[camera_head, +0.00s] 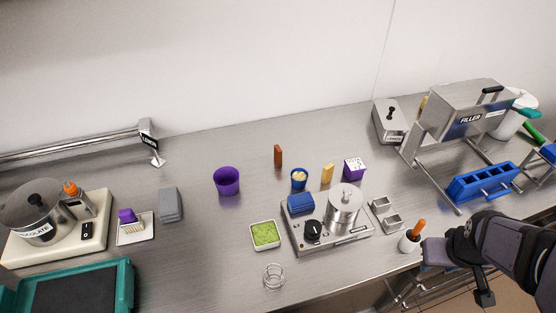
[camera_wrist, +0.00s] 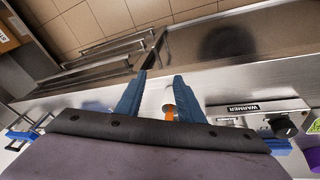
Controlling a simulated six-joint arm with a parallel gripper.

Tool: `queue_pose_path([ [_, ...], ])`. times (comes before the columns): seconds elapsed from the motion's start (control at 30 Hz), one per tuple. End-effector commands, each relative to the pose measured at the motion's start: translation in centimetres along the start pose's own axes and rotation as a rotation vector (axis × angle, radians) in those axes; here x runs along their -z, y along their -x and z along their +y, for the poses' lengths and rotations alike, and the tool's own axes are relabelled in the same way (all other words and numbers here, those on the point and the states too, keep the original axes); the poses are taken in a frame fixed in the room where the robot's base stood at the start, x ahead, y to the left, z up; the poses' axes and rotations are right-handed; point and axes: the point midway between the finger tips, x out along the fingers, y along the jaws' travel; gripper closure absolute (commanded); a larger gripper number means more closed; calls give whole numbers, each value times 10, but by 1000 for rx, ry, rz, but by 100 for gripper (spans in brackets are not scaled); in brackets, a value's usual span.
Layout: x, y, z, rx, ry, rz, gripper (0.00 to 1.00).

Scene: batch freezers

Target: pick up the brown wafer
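The brown wafer (camera_head: 278,156) is a small upright reddish-brown bar near the back of the steel counter, right of the purple cup (camera_head: 227,182). It is not in the wrist view. My gripper (camera_wrist: 160,88) is open, with its two blue fingers apart and nothing held between them. In the head view my gripper is at the lower right by the counter's front edge, far from the wafer. A white cup with an orange-handled tool (camera_head: 410,241) is beside it; that tool shows past the fingers in the wrist view (camera_wrist: 169,112).
A yellow wafer-like bar (camera_head: 327,174), a blue cup (camera_head: 299,179) and a purple box (camera_head: 354,168) stand right of the wafer. The warmer (camera_head: 327,239) with its steel pot lies between gripper and wafer. The filler (camera_head: 466,109) is at right.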

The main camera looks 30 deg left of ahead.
Motion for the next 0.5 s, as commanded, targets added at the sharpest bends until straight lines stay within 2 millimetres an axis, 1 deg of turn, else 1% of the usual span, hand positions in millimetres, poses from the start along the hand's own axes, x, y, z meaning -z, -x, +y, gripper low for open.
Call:
queue_pose_path([
  [0.03, 24, -15, 8, -28, 79, 60, 66],
  [0.07, 40, -18, 13, -48, 130, 99, 66],
  [0.1, 61, -23, 20, -75, 199, 147, 66],
  [0.17, 93, -28, 28, -119, 299, 221, 66],
  [0.2, 113, -31, 33, -150, 367, 267, 66],
  [0.27, 150, -14, 25, -191, 457, 355, 66],
  [0.3, 172, -4, 19, -219, 513, 411, 66],
  [0.37, 206, 14, 8, -263, 600, 497, 66],
  [0.4, 228, 28, -2, -294, 659, 558, 66],
  [0.47, 260, 53, -19, -344, 747, 652, 66],
  [0.5, 280, 71, -32, -379, 804, 717, 66],
])
